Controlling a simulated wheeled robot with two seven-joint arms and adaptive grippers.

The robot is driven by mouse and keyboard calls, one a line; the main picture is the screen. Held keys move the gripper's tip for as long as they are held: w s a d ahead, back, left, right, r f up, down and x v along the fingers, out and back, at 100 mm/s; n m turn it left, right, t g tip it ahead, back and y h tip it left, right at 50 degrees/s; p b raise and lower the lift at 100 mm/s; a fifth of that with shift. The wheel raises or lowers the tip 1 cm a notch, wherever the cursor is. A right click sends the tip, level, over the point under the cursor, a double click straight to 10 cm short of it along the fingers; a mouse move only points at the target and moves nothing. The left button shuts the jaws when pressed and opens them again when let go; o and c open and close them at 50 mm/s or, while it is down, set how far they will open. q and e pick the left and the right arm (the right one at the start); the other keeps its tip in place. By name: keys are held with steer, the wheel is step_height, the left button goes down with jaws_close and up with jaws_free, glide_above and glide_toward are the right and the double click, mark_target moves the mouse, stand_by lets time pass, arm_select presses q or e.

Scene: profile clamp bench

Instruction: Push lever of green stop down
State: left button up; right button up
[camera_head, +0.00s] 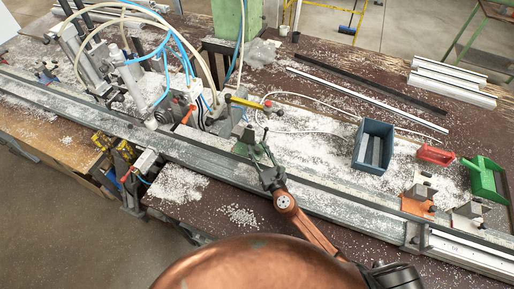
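The green stop (241,148) sits on the long metal rail, near the middle of the head view. It is small, and its lever is hard to make out among the thin dark parts beside it. My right gripper (260,155) comes in from the lower right on a copper-coloured arm. It is just right of the stop, over the rail, and its thin fingers look spread apart with nothing seen between them. I cannot tell whether a finger touches the stop. My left gripper is not in view.
The rail (335,202) runs across the bench among white chips. A clamp machine with hoses stands at the left. Metal profiles (452,82) lie behind.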

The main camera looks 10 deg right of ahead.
steer(key=shift+w+a, duration=0.1)
steer(key=shift+w, duration=0.25)
steer(key=shift+c, duration=0.2)
jaws_close()
stand_by(0.4)
